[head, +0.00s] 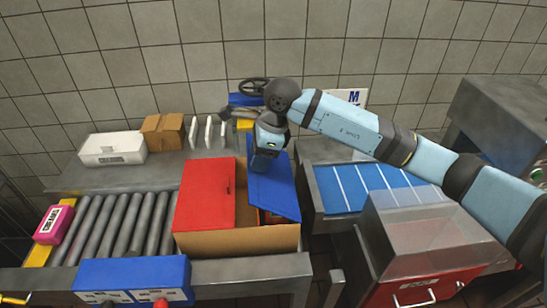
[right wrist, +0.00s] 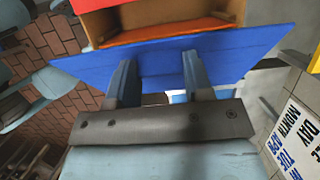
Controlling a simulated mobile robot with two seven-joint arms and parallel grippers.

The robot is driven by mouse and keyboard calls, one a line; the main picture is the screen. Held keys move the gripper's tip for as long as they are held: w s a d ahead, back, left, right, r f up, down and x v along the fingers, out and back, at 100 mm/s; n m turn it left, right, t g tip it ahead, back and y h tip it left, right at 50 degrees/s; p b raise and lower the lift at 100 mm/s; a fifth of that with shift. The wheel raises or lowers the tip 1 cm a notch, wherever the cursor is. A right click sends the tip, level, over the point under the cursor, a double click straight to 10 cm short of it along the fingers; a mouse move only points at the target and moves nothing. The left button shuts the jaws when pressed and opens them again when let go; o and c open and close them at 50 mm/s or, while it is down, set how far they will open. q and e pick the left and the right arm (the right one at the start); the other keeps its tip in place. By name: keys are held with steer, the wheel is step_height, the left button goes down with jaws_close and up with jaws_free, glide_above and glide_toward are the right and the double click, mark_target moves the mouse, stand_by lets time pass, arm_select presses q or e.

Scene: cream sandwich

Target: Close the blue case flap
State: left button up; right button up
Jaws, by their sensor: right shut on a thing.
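The cardboard case (head: 255,240) stands on the counter at the end of the rollers. Its red flap (head: 207,195) lies over the left part. Its blue flap (head: 275,190) is tilted at the right, and the case's brown inside shows between and below the flaps. My right gripper (head: 264,165) is at the far edge of the blue flap. In the right wrist view, my right gripper (right wrist: 158,65) has its fingers on the blue flap (right wrist: 235,55) and is shut on it, with the case's open inside (right wrist: 160,22) beyond. My left gripper is out of view.
A roller conveyor (head: 120,225) with a pink pack (head: 54,225) lies left. A white box (head: 112,148) and a small carton (head: 162,132) stand behind. A blue belt (head: 345,190) and a clear-lidded red bin (head: 425,290) are right. A blue control box (head: 130,275) is in front.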

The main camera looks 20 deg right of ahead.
mark_target(249, 163)
steer(key=shift+g+h, duration=0.3)
steer(key=shift+h, duration=0.5)
steer(key=a+f+b, duration=0.2)
steer(key=f, duration=0.1)
steer(key=a+f+b, duration=0.1)
steer(key=shift+w+f, duration=0.3)
steer(key=shift+w, duration=0.05)
steer(key=shift+w+a+f+h+b, duration=0.1)
steer(key=shift+a+f+h+b, duration=0.1)
steer(key=shift+f+h+b, duration=0.3)
steer(key=shift+a+f+h+b, duration=0.15)
steer(key=shift+f+h+b, duration=0.15)
steer(key=shift+f+b, duration=0.3)
steer(key=shift+a+f+b, duration=0.2)
steer(key=shift+f+b, duration=0.05)
steer(key=shift+b, duration=0.15)
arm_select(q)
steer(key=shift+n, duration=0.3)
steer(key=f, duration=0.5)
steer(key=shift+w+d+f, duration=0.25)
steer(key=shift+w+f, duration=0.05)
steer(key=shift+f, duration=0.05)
arm_select(e)
steer(key=shift+f, duration=0.2)
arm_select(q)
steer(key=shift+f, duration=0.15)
arm_select(e)
steer(key=o, duration=1.3)
steer(key=shift+w+f, duration=0.1)
